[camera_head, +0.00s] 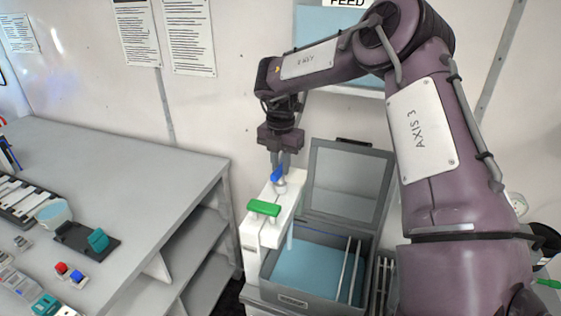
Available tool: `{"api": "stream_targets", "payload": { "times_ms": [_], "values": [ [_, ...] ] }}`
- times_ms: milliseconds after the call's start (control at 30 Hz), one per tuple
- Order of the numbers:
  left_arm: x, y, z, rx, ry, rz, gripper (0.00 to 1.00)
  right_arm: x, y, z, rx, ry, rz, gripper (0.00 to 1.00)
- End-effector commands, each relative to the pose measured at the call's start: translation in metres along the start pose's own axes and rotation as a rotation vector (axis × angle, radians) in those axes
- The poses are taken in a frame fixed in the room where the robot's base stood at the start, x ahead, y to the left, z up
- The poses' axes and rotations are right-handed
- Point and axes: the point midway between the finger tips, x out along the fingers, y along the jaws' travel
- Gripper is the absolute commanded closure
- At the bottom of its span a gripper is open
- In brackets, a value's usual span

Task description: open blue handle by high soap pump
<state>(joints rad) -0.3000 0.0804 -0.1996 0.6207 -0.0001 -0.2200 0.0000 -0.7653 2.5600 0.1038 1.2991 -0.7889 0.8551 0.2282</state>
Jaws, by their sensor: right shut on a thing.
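The blue handle (277,174) sits on top of a white pump unit (259,219), behind a green handle (264,208). My right gripper (278,163) points down from above with its fingers at the blue handle. It is shut on the handle, which is partly hidden between the fingers. My left gripper is not in view.
A grey bin with light-blue liquid (310,272) and a raised lid (345,182) stands right of the pump. A grey bench (150,190) with several small items is on the left. A white wall (240,100) with posted sheets is behind.

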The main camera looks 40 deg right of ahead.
Motion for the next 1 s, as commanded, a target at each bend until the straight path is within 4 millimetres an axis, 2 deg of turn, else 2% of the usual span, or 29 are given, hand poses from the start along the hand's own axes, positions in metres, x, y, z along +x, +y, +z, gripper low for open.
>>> {"api": "stream_targets", "payload": {
  "times_ms": [333, 867, 900, 1000],
  "values": [
    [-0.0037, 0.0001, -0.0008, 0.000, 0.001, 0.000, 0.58, 0.0015, -0.0011, 0.0001, -0.131, 0.000, -0.003, 1.00],
    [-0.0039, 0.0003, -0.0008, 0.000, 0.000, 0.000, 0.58, 0.0017, -0.0008, -0.0001, -0.153, 0.001, -0.003, 1.00],
    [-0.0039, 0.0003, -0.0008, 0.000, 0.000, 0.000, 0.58, 0.0017, -0.0008, -0.0002, -0.153, 0.001, -0.003, 0.78],
    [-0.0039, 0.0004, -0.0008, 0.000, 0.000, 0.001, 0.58, 0.0014, -0.0007, -0.0001, -0.153, 0.001, -0.002, 0.65]
  ]
}}
